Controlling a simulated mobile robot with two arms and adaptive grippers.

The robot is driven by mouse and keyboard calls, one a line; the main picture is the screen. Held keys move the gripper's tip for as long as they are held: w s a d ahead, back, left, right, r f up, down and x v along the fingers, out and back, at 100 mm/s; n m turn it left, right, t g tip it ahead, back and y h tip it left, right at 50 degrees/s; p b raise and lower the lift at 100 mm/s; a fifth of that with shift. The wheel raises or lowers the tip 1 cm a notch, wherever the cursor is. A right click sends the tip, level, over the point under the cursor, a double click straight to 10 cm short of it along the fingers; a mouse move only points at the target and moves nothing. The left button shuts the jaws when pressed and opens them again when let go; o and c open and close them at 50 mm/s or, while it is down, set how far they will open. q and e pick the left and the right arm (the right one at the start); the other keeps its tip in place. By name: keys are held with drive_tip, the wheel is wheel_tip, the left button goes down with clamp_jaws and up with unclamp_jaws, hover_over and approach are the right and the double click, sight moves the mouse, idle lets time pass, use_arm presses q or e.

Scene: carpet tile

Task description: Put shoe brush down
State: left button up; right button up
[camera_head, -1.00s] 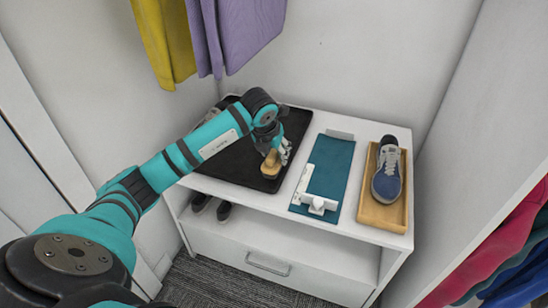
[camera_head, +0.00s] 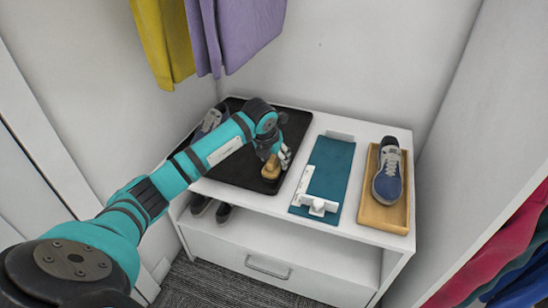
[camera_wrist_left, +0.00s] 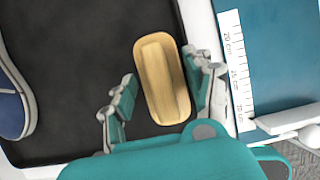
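The shoe brush (camera_head: 271,168), a tan wooden block, is at the right part of the black mat or tray (camera_head: 234,172). In the left wrist view the brush (camera_wrist_left: 162,80) lies lengthwise between the two fingers of my left gripper (camera_wrist_left: 163,88). The fingers are spread, with a visible gap on the brush's left side; the right finger is very close to it. In the head view my left gripper (camera_head: 284,157) is right at the brush, partly covering it. Whether the brush's underside fully rests on the mat is hard to tell. My right gripper is not in view.
A blue shoe (camera_head: 388,172) sits in a wooden tray (camera_head: 370,213) at the right. A teal mat (camera_head: 331,163) with a white ruler and block lies in the middle. Another shoe (camera_head: 209,121) is on the black mat's left, behind my arm. Clothes hang above.

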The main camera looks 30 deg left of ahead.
use_arm(q)
drive_tip(key=shift+o, duration=1.3)
